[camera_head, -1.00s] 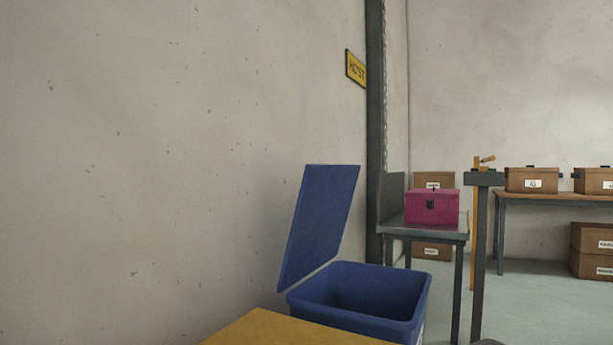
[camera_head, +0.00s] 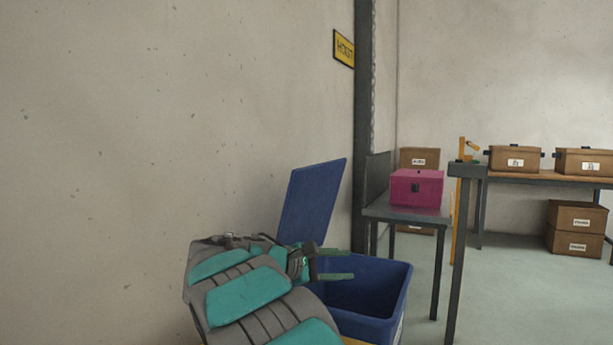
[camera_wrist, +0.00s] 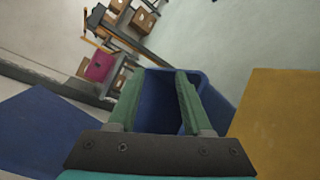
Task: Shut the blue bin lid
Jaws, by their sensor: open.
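The blue bin (camera_head: 388,295) stands by the wall with its mouth uncovered. Its blue lid (camera_head: 313,203) is raised, leaning up and back on the left side of the bin. My gripper (camera_head: 345,265) is in front of the bin in the head view, its green fingers apart and empty, and hides part of the rim and the lid's lower edge. In the wrist view my gripper (camera_wrist: 156,88) points across the bin (camera_wrist: 160,115), with the lid (camera_wrist: 48,135) at the left. I cannot tell whether the gripper touches the bin or lid.
A yellow surface (camera_wrist: 275,125) lies right of the bin in the wrist view. Behind the bin stand a grey table (camera_head: 410,213) with a magenta box (camera_head: 416,187) and a dark post (camera_head: 459,250). A bench with brown boxes (camera_head: 515,159) is farther right. Open floor (camera_head: 520,300) lies at the right.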

